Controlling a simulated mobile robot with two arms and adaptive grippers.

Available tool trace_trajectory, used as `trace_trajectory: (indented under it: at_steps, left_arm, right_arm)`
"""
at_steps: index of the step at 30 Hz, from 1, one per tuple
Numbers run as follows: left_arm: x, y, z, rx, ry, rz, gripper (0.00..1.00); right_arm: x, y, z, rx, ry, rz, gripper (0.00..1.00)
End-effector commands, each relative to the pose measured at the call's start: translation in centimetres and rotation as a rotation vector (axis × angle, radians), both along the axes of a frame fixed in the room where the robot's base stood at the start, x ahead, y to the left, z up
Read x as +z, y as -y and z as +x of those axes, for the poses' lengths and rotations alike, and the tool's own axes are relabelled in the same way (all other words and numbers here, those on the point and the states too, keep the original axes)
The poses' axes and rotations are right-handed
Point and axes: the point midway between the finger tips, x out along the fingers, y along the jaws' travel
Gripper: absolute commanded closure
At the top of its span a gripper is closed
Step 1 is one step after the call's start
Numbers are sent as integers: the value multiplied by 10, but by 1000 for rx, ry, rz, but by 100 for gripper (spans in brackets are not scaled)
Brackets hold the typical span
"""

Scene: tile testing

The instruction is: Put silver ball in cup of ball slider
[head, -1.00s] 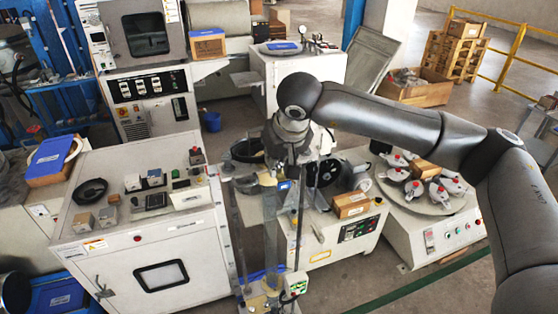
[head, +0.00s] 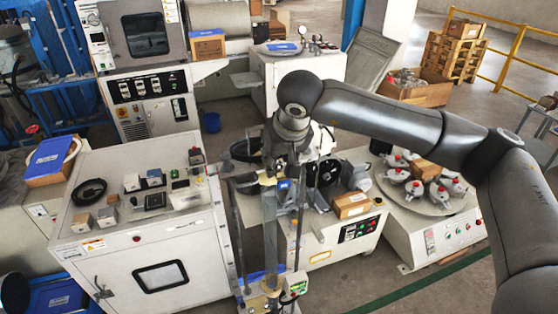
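The ball slider (head: 270,225) is a tall upright stand with a clear tube and dark rods, in the lower middle of the head view. A small tan piece (head: 267,180) shows near its top; I cannot tell whether it is the cup. My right gripper (head: 283,168) comes in from the right and points down at the top of the slider, very close to it in the picture. Its fingers blend with the dark parts behind, so I cannot see whether they are open or hold anything. I cannot make out the silver ball. My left gripper is not in view.
A white cabinet (head: 130,235) with small blocks and a black ring stands at left. A machine with a round plate (head: 425,205) bearing several grey-and-red pieces stands at right. A small carton (head: 350,205) sits behind the slider.

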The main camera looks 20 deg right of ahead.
Motion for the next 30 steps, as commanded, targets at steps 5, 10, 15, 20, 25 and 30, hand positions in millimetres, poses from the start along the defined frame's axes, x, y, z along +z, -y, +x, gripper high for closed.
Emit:
trace_trajectory:
  at_steps: [5, 10, 15, 20, 25, 30]
  left_arm:
    - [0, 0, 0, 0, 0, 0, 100]
    - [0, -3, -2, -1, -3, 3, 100]
    - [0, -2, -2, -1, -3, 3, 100]
    - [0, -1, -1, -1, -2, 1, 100]
    - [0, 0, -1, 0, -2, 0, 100]
    - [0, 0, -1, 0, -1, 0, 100]
  right_arm:
    - [0, 0, 0, 0, 0, 0, 55]
    - [0, 0, 0, 0, 0, 0, 55]
    - [13, 0, -5, -1, 3, 1, 55]
    - [41, 1, -18, -1, 5, 1, 55]
    - [74, 1, -34, 0, 5, 1, 55]
    - [97, 2, -46, -1, 3, 1, 55]
